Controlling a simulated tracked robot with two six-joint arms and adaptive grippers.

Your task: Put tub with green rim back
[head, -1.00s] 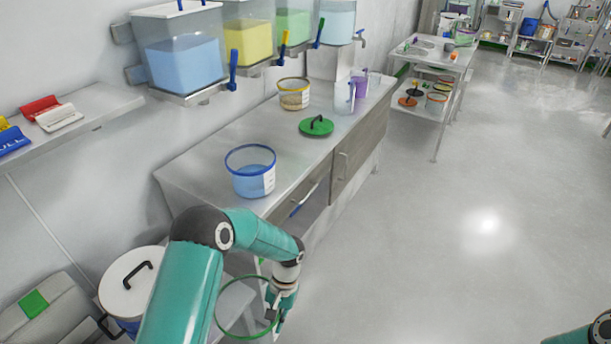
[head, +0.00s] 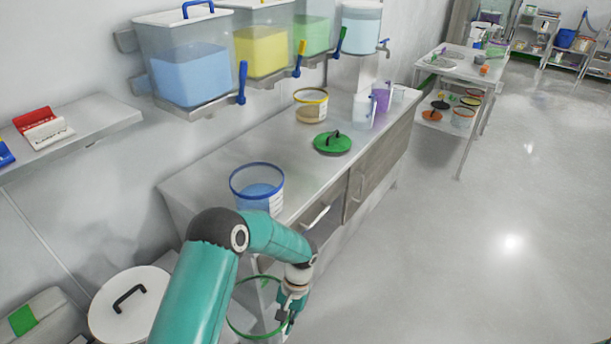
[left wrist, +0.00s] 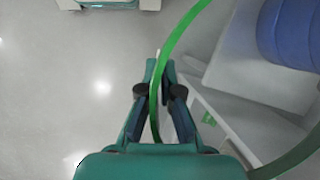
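The tub with green rim (head: 232,322) hangs low beside the front of the steel counter in the head view; it is clear and looks empty. My left gripper (head: 287,312) is at the right side of its rim. In the left wrist view the green rim (left wrist: 172,52) passes between the two fingers of my left gripper (left wrist: 160,92), which are closed on it. A green lid (head: 332,143) with a black handle lies on the counter. My right gripper is not in view.
The counter (head: 225,163) bears a blue-rimmed tub (head: 257,190) and a yellow-rimmed tub (head: 310,106). A white-lidded bin (head: 128,305) stands at lower left. A steel trolley (head: 462,64) stands farther back. Open floor (head: 470,270) lies to the right.

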